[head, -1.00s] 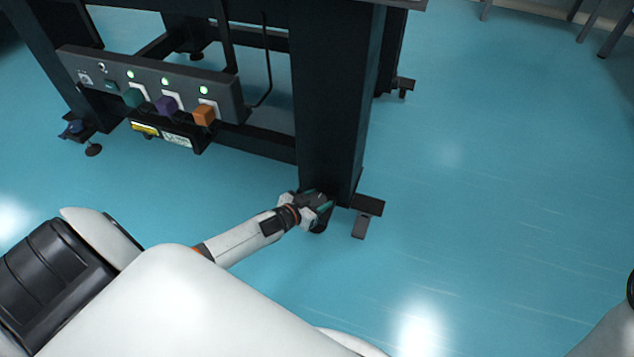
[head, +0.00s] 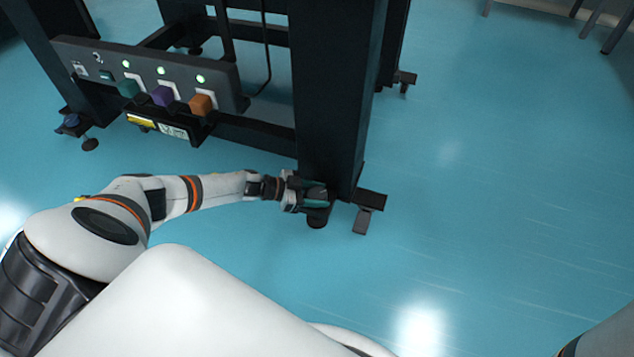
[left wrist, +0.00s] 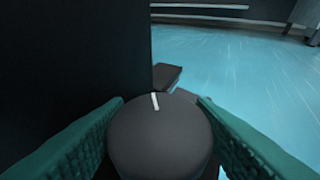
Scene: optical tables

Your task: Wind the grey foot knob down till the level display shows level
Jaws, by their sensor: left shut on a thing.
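The grey foot knob (left wrist: 160,142) fills the lower middle of the left wrist view, a dark round cap with a white line that points almost straight up, slightly left. My left gripper (head: 316,194) has its green fingers on both sides of the knob, shut on it, at the bottom of the near table leg (head: 335,100). In the head view the fingers mostly hide the knob. A yellow strip (head: 141,120) and a pale label or display (head: 173,131) sit under the control panel; their readings are too small to make out. My right gripper is out of view.
The panel (head: 88,58) carries green, purple and orange blocks, each with a lit green lamp. A dark foot bracket (head: 370,200) juts out right of the leg. The blue floor (head: 500,180) to the right is clear.

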